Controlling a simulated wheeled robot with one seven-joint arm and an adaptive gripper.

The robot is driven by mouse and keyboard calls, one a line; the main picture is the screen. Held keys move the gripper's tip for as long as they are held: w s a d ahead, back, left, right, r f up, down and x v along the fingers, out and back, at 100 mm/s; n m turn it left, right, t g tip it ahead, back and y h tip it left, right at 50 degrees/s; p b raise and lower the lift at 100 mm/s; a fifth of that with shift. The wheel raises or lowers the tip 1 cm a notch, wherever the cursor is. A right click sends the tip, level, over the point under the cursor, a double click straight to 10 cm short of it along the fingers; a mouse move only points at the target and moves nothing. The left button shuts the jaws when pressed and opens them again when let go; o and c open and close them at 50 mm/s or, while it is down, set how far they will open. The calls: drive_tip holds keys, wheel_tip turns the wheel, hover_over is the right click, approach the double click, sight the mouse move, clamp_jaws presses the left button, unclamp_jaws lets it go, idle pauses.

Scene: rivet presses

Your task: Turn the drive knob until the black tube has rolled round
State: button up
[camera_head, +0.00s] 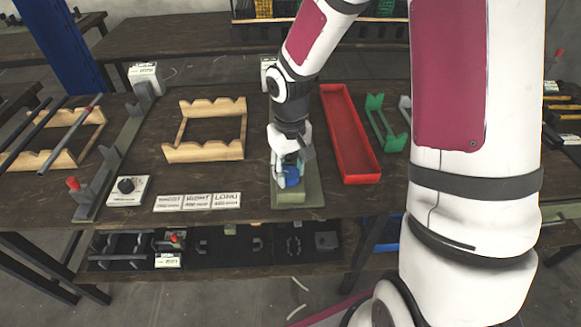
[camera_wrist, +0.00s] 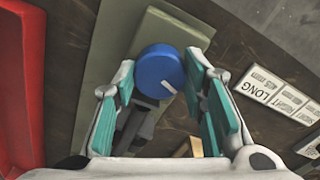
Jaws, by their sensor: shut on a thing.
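The drive knob, a round blue knob (camera_wrist: 160,70) with a short white mark near its lower edge, shows between the teal finger pads in the wrist view. In the head view the knob (camera_head: 292,177) is partly covered by my gripper (camera_head: 290,180). My gripper, also in the wrist view (camera_wrist: 183,84), is shut on the knob from both sides. The knob sits at the near end of a green base plate (camera_head: 298,196). My arm hides much of this fixture in the head view. I cannot make out a black tube on it.
A red tray (camera_head: 347,135) lies right of the fixture. Label cards (camera_head: 197,202) and an empty wooden cradle (camera_head: 207,150) are to the left. Farther left are a dial box (camera_head: 127,190) and dark rods (camera_head: 30,130) on another wooden rack.

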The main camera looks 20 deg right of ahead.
sight(290, 172)
drive_tip(key=o, duration=1.2)
drive_tip(key=shift+c, duration=0.2)
drive_tip(key=shift+r, duration=0.1)
wheel_tip(290, 172, up, 12)
